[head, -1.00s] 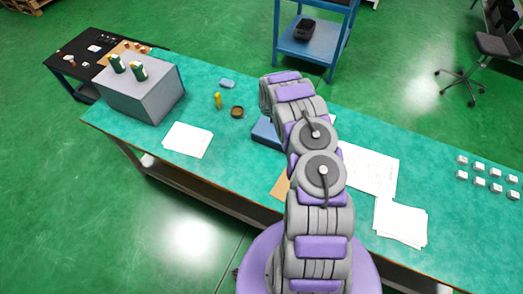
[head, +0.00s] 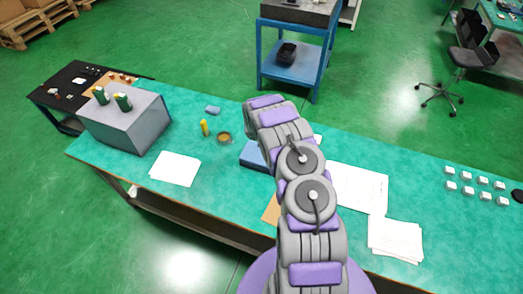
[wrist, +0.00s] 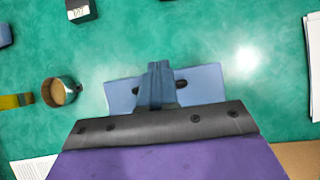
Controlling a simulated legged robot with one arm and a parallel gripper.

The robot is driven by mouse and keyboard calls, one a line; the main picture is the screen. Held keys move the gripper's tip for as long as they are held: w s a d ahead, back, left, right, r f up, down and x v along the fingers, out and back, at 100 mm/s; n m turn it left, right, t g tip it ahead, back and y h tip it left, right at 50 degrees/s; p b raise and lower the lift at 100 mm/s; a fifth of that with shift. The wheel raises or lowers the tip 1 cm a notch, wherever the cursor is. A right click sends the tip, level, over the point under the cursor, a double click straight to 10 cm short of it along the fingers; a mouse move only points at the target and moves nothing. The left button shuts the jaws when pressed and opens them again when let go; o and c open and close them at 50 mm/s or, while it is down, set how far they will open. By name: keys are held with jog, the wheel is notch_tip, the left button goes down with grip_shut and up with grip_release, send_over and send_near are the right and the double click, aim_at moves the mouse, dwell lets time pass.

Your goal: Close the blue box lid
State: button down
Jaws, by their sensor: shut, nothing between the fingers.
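The blue box (head: 254,155) lies on the green table, partly hidden behind my arm in the head view. In the wrist view a blue surface of the box (wrist: 206,82) shows on both sides of my gripper, with dark oval marks near the fingers. My gripper (wrist: 159,68) is shut and empty, its fingers in front of the blue surface. I cannot tell whether they touch it. In the head view my gripper is hidden behind the arm. How far the lid stands open cannot be told from these views.
A round metal cup (wrist: 61,91) and a yellow item (head: 204,127) are left of the box. A grey block (head: 125,122) stands farther left. Papers (head: 395,238) and several small white pieces (head: 475,180) lie to the right. A blue cart (head: 292,70) stands behind the table.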

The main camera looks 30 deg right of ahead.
jog(key=v, duration=1.6)
jog(key=shift+s+a, duration=0.1)
